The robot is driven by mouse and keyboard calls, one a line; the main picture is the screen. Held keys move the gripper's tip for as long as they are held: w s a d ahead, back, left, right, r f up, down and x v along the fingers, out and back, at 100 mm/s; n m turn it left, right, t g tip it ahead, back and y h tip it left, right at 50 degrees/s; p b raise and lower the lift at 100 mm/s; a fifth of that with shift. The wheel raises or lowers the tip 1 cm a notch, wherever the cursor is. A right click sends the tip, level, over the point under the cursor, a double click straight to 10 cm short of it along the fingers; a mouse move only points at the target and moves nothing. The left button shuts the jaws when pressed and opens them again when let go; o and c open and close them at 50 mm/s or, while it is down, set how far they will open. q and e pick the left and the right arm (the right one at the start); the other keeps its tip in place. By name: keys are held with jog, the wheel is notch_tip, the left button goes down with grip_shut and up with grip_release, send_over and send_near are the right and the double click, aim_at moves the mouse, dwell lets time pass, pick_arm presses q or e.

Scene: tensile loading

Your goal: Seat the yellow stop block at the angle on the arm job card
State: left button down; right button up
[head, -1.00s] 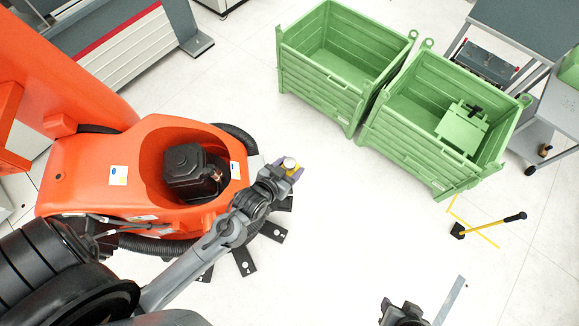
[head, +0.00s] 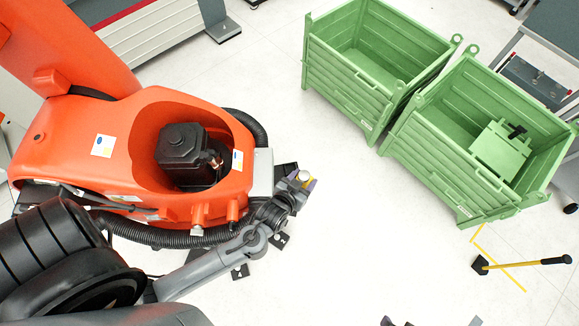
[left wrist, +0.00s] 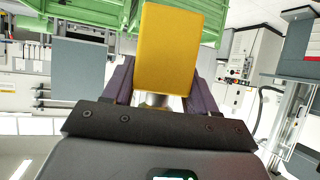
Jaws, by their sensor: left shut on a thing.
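The yellow stop block (left wrist: 168,48) fills the upper middle of the left wrist view, between the purple fingers of my left gripper (left wrist: 155,85). In the head view my left gripper (head: 304,181) is just right of the big orange robot's base (head: 120,180), shut on the block, which shows only as a small yellow and pale patch. Black slotted plates on the floor lie partly under the gripper. Labels (head: 103,146) on the orange base are too small to read, and I cannot tell which is the job card. A dark part at the bottom edge may be my right gripper (head: 389,321).
Two green crates (head: 362,88) stand at the upper right; the right one holds a green fixture (head: 500,150). A grey block (head: 263,172) is beside the orange base. The middle floor is clear.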

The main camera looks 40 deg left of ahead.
pick_arm(q)
notch_tip(320, 180, down, 45)
jog(key=s+n+g+y+b, duration=0.1)
jog(key=s+n+y+b, duration=0.25)
jog(key=b, duration=3.25)
jog(key=w+a+f+b, duration=0.2)
jog(key=a+f+b, duration=0.1)
jog(key=w+a+f+b, duration=0.3)
jog(key=f, duration=0.1)
jog(key=w+a+f+b, duration=0.3)
jog(key=f+b, duration=0.1)
jog(key=shift+a+f, duration=0.2)
jog(key=shift+a, duration=0.15)
jog(key=c, duration=0.7)
grip_release()
jog(key=shift+s+f, duration=0.1)
jog(key=shift+f, duration=0.1)
jog(key=o, duration=0.4)
